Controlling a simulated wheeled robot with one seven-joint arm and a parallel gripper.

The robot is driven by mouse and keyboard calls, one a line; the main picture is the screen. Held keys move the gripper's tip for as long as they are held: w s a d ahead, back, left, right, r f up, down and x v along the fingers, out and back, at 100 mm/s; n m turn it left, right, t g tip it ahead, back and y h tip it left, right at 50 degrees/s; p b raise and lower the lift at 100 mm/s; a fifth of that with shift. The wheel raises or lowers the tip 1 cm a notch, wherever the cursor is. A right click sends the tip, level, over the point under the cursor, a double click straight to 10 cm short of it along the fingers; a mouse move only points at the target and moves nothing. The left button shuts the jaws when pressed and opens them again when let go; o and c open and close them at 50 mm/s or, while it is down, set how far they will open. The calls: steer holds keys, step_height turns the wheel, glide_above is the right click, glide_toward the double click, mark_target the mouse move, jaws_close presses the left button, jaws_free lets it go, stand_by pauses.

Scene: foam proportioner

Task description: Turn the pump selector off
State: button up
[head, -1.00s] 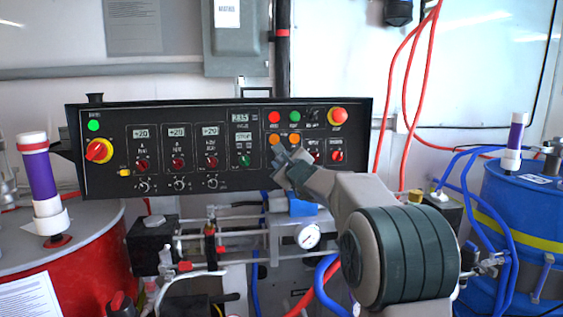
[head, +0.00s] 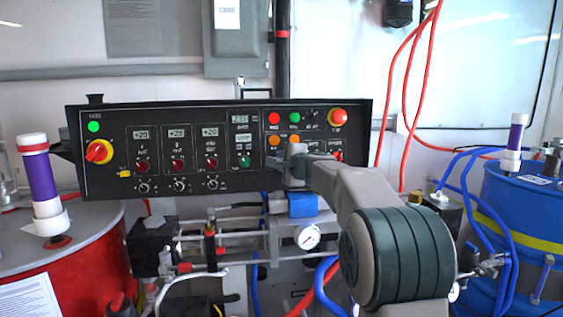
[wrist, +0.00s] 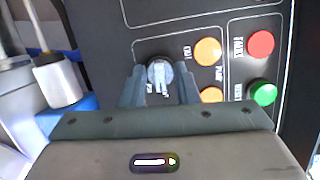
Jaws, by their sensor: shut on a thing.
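The black control panel (head: 100,150) faces me in the head view. A round grey selector knob (wrist: 159,70) on it shows in the wrist view, beside the orange buttons; I take it to be the pump selector. My gripper (wrist: 160,88) is shut on this knob, one finger on each side. Small white lettering near the knob is partly covered and cannot be read surely. In the head view my gripper (head: 290,168) is at the panel's lower right part, below the orange buttons, and hides the knob.
Orange buttons (wrist: 208,51), a red button (wrist: 261,43) and a green button (wrist: 263,93) sit close to the knob. A large red knob (head: 337,117) is at the panel's upper right. Pipes and a pressure gauge (head: 307,236) lie below. Drums stand at both sides.

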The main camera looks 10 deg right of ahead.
steer(key=shift+n, duration=0.5)
steer(key=o, duration=0.6)
steer(key=b+v, duration=0.2)
steer(key=v, duration=1.1)
steer(key=shift+s+r, duration=0.1)
steer(key=shift+s, duration=0.3)
